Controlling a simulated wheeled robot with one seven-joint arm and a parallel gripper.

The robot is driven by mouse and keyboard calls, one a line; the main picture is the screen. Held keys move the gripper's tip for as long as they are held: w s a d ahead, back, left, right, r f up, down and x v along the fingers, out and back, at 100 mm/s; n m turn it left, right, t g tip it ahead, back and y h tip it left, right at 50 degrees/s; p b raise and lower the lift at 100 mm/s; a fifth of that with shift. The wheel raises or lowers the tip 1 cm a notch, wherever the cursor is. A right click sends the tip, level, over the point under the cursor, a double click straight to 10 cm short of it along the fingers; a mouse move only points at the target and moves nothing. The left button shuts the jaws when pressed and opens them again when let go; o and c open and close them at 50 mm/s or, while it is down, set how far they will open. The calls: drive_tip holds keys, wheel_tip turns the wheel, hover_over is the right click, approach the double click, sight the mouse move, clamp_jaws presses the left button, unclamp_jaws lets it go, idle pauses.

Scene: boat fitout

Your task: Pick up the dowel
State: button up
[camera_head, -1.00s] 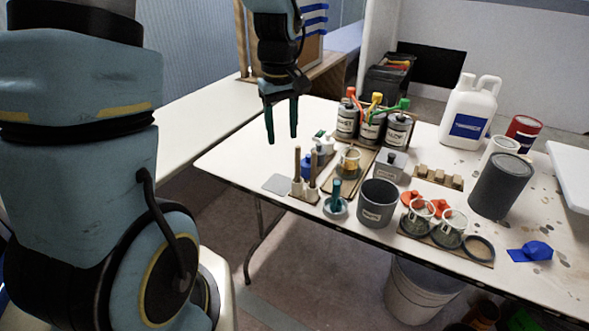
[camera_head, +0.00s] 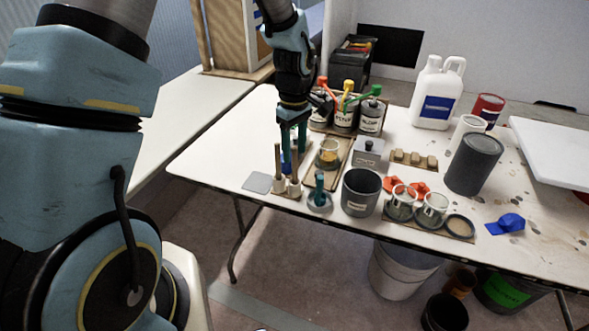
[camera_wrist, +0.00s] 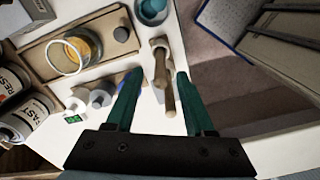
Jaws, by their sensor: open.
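Two thin wooden dowels stand upright in pale holders on a small board near the table's left edge, the left dowel (camera_head: 278,160) and the right dowel (camera_head: 294,164). My gripper (camera_head: 293,150) points down with its green fingers open, at the dowels or just behind them. Nothing is held.
A grey cup (camera_head: 361,193) and a small dish with a green-handled tool (camera_head: 320,196) stand right of the dowels. A blue bottle is partly hidden behind my fingers. Labelled cans (camera_head: 345,115) stand behind. A flat grey plate (camera_head: 257,182) lies left.

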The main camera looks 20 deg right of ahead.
sight(294, 158)
drive_tip(key=shift+f+p, duration=0.4)
drive_tip(key=shift+f, duration=1.3)
drive_tip(key=shift+c, duration=0.4)
clamp_jaws()
